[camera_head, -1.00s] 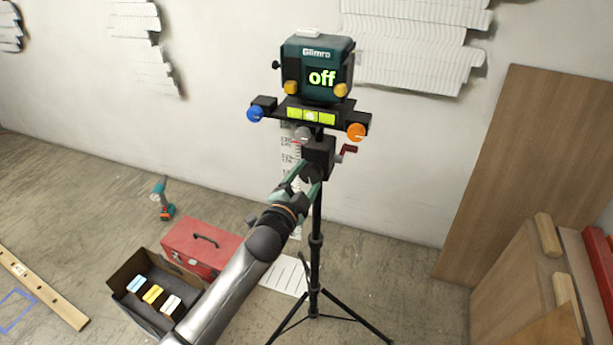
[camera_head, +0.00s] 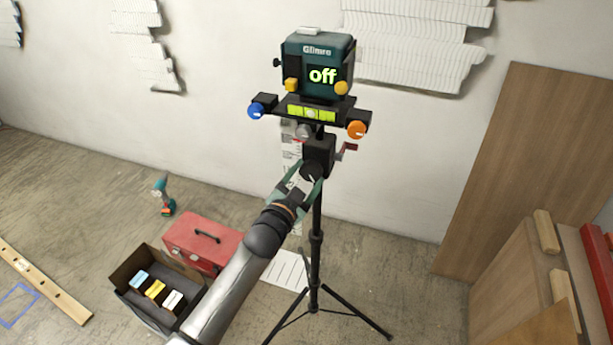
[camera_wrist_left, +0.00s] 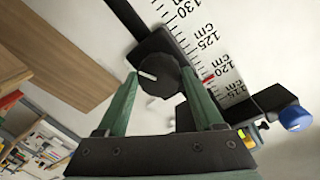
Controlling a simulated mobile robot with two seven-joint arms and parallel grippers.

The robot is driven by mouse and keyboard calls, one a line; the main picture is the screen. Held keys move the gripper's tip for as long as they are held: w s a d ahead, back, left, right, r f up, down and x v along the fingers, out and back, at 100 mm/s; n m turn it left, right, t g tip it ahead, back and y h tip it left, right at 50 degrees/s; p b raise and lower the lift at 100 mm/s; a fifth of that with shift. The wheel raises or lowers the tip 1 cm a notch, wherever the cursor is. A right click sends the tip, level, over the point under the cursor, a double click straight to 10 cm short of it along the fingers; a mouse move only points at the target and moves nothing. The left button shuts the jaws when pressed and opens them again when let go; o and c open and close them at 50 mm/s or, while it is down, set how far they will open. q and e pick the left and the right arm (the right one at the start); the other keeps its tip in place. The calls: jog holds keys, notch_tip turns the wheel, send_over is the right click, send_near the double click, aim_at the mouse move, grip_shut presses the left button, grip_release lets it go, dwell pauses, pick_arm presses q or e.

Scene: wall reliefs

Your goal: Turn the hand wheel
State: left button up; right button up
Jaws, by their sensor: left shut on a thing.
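The hand wheel (camera_wrist_left: 160,78) is a black ribbed knob with a white mark, at the middle of the left wrist view. A height scale (camera_wrist_left: 205,45) in cm has a red pointer near 120. My right gripper is not in view.
A red toolbox (camera_head: 203,241), an open box (camera_head: 150,290) and a drill (camera_head: 163,196) are on the floor. Wooden boards (camera_head: 520,170) lean at right.

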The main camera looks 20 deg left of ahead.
pick_arm(q)
jog(key=o, duration=1.4)
jog(key=shift+c, duration=0.2)
jog(key=s+a, duration=0.1)
jog(key=s, duration=1.1)
jog(key=shift+s+r, duration=0.25)
jog(key=shift+r, duration=0.15)
jog(key=s+d+f+n+g, duration=0.1)
jog(key=s+f+g, duration=0.3)
jog(key=s+f, duration=0.6)
jog(key=s+d+f+n+g+p, duration=0.1)
jog(key=s+f+n+g, duration=0.3)
jog(key=s+f, duration=0.6)
notch_tip(320, 180, down, 2)
jog(key=shift+d+f+n+h, duration=0.1)
jog(key=shift+d+n+h, duration=0.2)
jog(key=shift+h, duration=0.1)
